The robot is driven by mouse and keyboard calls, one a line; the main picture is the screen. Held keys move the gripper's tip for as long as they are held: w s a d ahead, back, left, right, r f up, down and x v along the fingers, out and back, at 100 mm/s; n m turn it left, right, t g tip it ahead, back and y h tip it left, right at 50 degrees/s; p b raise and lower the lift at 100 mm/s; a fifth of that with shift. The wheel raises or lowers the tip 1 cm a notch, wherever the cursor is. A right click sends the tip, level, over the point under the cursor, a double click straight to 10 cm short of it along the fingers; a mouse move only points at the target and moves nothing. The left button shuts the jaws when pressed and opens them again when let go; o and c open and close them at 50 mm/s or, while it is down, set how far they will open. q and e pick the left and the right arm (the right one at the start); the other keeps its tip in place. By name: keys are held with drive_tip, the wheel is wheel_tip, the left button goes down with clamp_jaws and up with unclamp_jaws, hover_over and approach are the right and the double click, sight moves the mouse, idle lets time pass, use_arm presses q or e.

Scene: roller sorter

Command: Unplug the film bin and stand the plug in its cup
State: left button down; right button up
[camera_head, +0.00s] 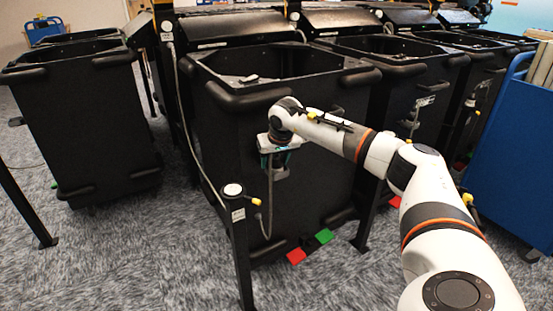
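A large black bin (215,150) stands in the middle, its label too small to read, so I cannot confirm it is the film bin. My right gripper (276,172) is at its front face, pointing down. The fingers are small and dark there, and I cannot tell whether they are open or shut. A thin grey cable (269,205) hangs from the gripper area; any plug at its end is hidden or too small to make out. A black post (241,255) with a round pale-topped cup (232,190) stands in front of the bin. My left gripper is out of view.
Other black bins stand at left (85,130) and right (440,100). A small yellow piece (256,201) is beside the post top. Red (296,256) and green (324,236) pieces are low at the bin's front. A blue cart (515,160) is at right. Carpet at front left is clear.

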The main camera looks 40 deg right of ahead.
drive_tip(key=shift+s+d+f, duration=0.35)
drive_tip(key=shift+d+f, duration=0.05)
drive_tip(key=shift+f, duration=0.05)
idle(0.4)
drive_tip(key=shift+r, duration=0.2)
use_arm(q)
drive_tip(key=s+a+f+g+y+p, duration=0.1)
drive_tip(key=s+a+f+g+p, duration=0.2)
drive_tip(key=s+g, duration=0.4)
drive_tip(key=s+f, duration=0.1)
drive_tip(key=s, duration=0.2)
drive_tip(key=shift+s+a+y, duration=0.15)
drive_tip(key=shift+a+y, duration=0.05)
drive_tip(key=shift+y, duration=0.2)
use_arm(e)
drive_tip(key=v, duration=1.2)
drive_tip(key=shift+w+a+r, duration=0.2)
drive_tip(key=shift+w+a, duration=0.05)
drive_tip(key=shift+a, duration=0.1)
